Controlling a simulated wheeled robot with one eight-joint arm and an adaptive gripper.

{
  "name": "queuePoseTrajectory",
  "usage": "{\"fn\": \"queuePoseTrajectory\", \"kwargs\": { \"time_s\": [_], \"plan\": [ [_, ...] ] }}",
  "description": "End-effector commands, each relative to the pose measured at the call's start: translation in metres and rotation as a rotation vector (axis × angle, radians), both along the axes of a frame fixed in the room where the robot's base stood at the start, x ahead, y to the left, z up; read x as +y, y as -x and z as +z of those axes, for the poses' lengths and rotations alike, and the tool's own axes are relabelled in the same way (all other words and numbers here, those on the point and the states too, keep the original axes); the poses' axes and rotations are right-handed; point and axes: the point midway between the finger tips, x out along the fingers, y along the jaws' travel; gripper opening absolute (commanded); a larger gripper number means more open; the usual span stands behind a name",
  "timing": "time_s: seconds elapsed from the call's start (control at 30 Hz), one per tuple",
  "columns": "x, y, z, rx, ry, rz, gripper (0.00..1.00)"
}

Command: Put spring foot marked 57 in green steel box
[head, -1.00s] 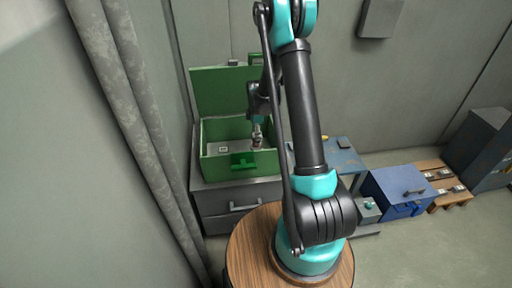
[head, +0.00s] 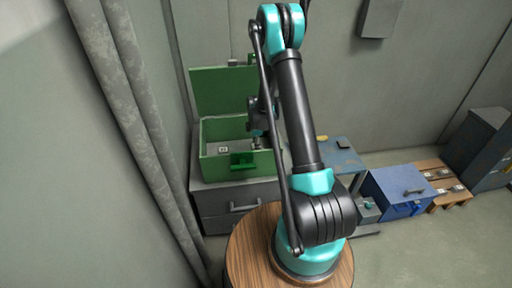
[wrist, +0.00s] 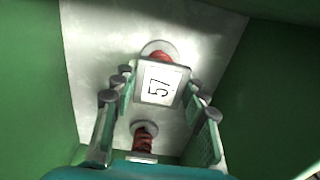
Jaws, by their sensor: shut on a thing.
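The green steel box (head: 240,165) stands with its lid raised on a grey cabinet, at the centre left of the head view. My gripper (head: 256,143) reaches down into its right part. In the wrist view my gripper (wrist: 162,82) is shut on the spring foot marked 57 (wrist: 158,84), a white plate with a red spring and a round end. The light metal floor of the box (wrist: 88,40) shows behind it. Whether the foot touches the floor I cannot tell. A second red spring (wrist: 144,140) shows lower in the wrist view.
A small pale labelled thing (head: 222,149) lies in the left part of the green box. To the right stand a blue table (head: 340,158), a blue box (head: 398,188) and a wooden rack (head: 443,184) with several small parts. Green walls are close on both sides of my gripper.

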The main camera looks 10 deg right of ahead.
Motion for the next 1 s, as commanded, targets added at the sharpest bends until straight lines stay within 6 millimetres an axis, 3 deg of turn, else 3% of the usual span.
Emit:
{"fn": "queuePoseTrajectory", "kwargs": {
  "time_s": [0.03, 0.2, 0.57, 0.77, 1.0],
  "plan": [
    [0.000, 0.000, -0.001, 0.000, 0.000, 0.000, 0.45],
    [0.000, 0.000, -0.001, 0.000, 0.000, 0.000, 0.64],
    [0.000, 0.000, 0.003, 0.000, 0.000, 0.000, 0.64],
    [0.000, 0.000, 0.027, 0.000, 0.000, 0.000, 0.64],
    [0.000, 0.000, 0.073, 0.000, 0.000, 0.000, 0.64]
  ]
}}
